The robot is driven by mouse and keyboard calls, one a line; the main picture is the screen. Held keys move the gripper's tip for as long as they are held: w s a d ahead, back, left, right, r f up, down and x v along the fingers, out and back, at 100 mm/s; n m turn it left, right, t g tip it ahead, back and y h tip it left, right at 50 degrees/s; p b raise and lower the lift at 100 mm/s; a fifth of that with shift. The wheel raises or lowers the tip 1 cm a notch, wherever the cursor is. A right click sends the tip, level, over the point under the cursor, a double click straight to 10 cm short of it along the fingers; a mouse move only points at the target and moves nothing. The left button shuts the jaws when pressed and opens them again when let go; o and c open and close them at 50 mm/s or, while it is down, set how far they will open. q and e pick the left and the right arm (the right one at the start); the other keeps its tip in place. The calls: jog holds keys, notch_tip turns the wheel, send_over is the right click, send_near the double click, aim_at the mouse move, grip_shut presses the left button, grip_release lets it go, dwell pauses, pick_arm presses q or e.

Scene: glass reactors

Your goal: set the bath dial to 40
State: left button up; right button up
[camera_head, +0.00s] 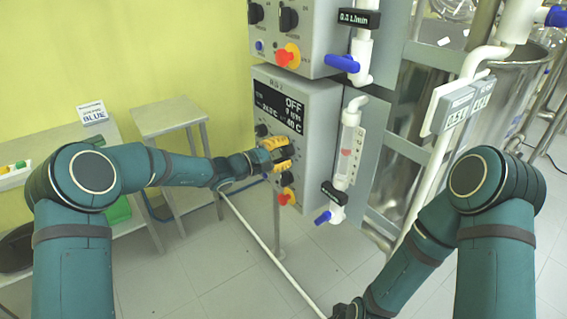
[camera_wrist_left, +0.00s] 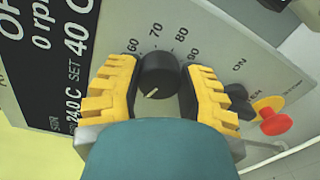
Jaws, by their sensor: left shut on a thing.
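The bath dial (camera_wrist_left: 155,76) is a round black knob with a pale pointer mark, on a grey panel with a printed scale. In the left wrist view, 60, 70, 80 and 90 are readable around it, and the pointer mark faces down and slightly left in the picture. The yellow fingers of my left gripper (camera_head: 277,152) are shut on the dial, one on each side. The black display (camera_head: 280,106) reads OFF, 0 rpm, 24.0 C and SET 40 C. The lower scale is hidden by my gripper.
A red-orange knob (camera_wrist_left: 274,121) and a black switch (camera_wrist_left: 238,101) sit beside the dial. A flowmeter (camera_head: 349,150) with a blue valve handle (camera_head: 322,218) stands right of the panel. Another control box (camera_head: 305,35) is above. A small table (camera_head: 165,115) stands left, behind my left arm.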

pick_arm(q)
jog(key=shift+d+r+m, duration=0.1)
jog(key=shift+m, duration=1.1)
jog(key=shift+b, duration=0.3)
jog(key=o, duration=1.2)
jog(key=shift+s+a, duration=0.3)
jog(key=shift+a, duration=0.2)
jog(key=v, duration=1)
jog(key=shift+s+a, duration=0.3)
